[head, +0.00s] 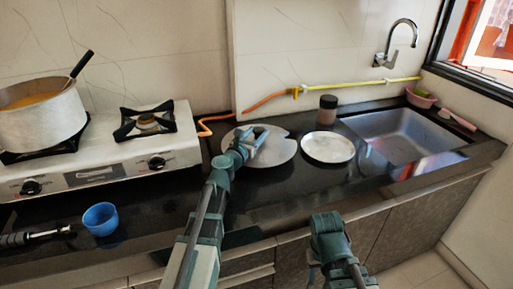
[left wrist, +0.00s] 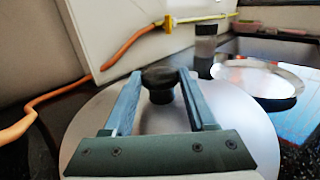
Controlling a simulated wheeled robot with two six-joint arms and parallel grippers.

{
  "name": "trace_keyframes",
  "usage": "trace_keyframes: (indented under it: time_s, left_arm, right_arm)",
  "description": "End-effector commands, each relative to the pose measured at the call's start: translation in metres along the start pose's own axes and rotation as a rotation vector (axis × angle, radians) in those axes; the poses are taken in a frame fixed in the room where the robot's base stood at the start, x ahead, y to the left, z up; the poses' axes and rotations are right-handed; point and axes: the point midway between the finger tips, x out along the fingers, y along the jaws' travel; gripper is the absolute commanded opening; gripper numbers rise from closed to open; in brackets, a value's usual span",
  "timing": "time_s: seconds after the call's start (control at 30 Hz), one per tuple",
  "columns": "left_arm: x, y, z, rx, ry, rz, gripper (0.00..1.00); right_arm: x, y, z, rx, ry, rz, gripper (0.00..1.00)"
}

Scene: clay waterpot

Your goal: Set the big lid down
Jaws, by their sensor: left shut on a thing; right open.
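The big lid (head: 281,150) is a wide grey disc with a black knob (left wrist: 160,93). It is over the dark counter between the stove and the sink, roughly level. My left gripper (head: 257,139) is shut on the knob, with one finger on each side in the left wrist view (left wrist: 161,88). The arm and gripper cover part of the lid. I cannot tell whether its underside touches the counter. My right gripper (head: 313,266) is low in front of the counter, open and empty, and only partly visible.
A shiny round plate (head: 328,148) lies just right of the lid, with a dark-topped jar (head: 327,109) behind. The stove (head: 100,150) with a pot (head: 42,118) is at left. A blue cup (head: 100,218) stands in front. The sink (head: 400,135) is at right.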

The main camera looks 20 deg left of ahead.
Motion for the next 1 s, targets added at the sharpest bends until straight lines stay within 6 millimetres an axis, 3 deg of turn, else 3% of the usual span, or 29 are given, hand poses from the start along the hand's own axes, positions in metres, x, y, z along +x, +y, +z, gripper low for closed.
trace_keyframes:
  time_s: [0.4,0.87,0.9,1.0]
  left_arm:
    - [0.0,0.0,-0.038,0.0,0.0,0.0,0.0]
    - [0.0,0.0,-0.041,0.0,0.0,0.0,0.0]
    - [0.0,0.0,-0.039,0.0,0.0,0.0,0.65]
    - [0.0,0.0,-0.039,0.0,0.0,0.0,0.83]
  right_arm:
    - [0.037,-0.004,-0.002,0.0,0.0,0.0,0.5]
    - [0.041,-0.004,-0.002,0.0,0.0,0.0,0.5]
    - [0.039,-0.004,-0.002,0.0,0.0,0.0,0.5]
    - [0.039,-0.004,-0.002,0.0,0.0,0.0,0.5]
